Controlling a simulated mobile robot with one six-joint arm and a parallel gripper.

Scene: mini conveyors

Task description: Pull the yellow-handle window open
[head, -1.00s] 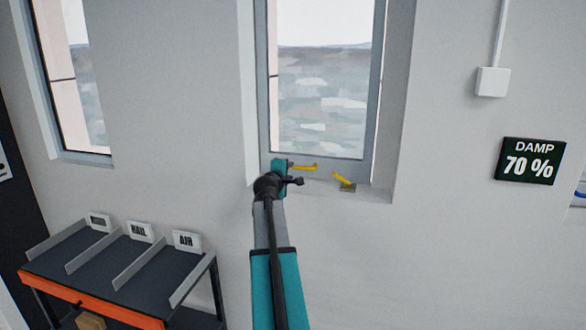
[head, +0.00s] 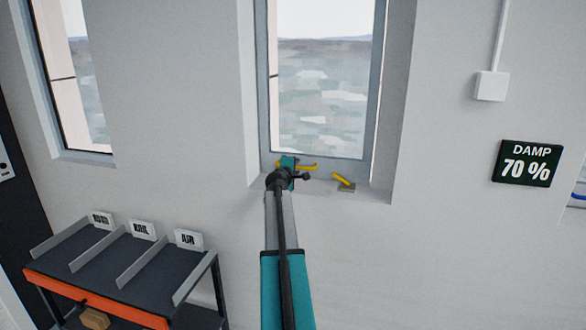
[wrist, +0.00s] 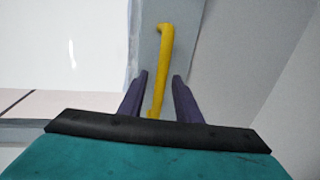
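The window (head: 317,85) is a tall pane in a grey frame, set back in the wall, and looks closed. Its yellow handle (head: 308,167) is a bar low on the frame, partly hidden by my gripper (head: 291,170). In the wrist view, the handle (wrist: 164,60) runs between the two dark fingers of my gripper (wrist: 160,76). The fingers are apart, one on each side of the bar, with a gap showing beside it. A second yellow lever (head: 342,179) on a small grey base sits on the sill, right of my gripper.
A second window (head: 75,75) is at the left. Below it stands a dark rack (head: 95,318) with an orange front and small labelled signs. A white wall box (head: 492,86) and a "DAMP 70 %" panel (head: 527,163) are at the right. The wall below the sill is clear.

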